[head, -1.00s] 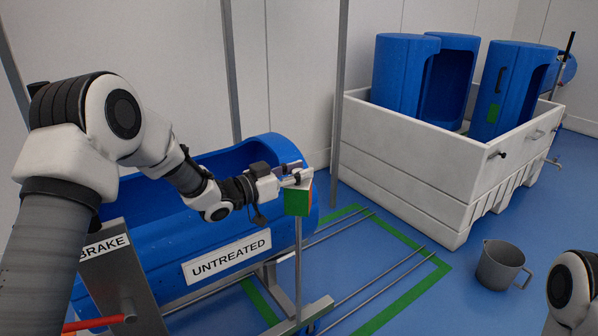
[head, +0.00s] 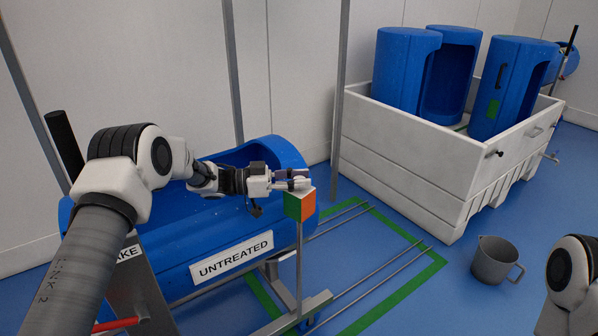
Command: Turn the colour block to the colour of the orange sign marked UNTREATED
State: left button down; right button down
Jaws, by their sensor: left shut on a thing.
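The colour block (head: 292,207) sits on top of a thin grey post. Its left visible face is green and its right visible face is orange; the top is pale. My left gripper (head: 300,181) is shut at the top of the block, and its fingers hide part of that top. The sign marked UNTREATED (head: 232,257) is on the side of the blue tub (head: 170,255), left of the block. The sign looks white with black letters, not orange. Part of my right arm shows at the lower right, but its gripper is out of view.
The blue tub lies on a grey trolley with a partly hidden BRAKE plate (head: 128,252). A white crate (head: 405,160) with several blue tubs stands behind right. A grey jug (head: 494,261) is on the blue floor.

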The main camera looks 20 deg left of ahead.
pick_arm(q)
jog(key=m+g, duration=0.1)
jog(key=m+g+h+b, duration=0.1)
jog(key=g, duration=0.1)
jog(key=shift+f+g, duration=0.2)
jog(key=shift+g, duration=0.1)
jog(key=shift+m+g, duration=0.5)
jog(key=shift+r, duration=0.15)
jog(key=c, duration=0.9)
grip_release()
jog(key=shift+d, duration=0.1)
jog(key=shift+o, duration=0.2)
notch_tip(320, 180, up, 10)
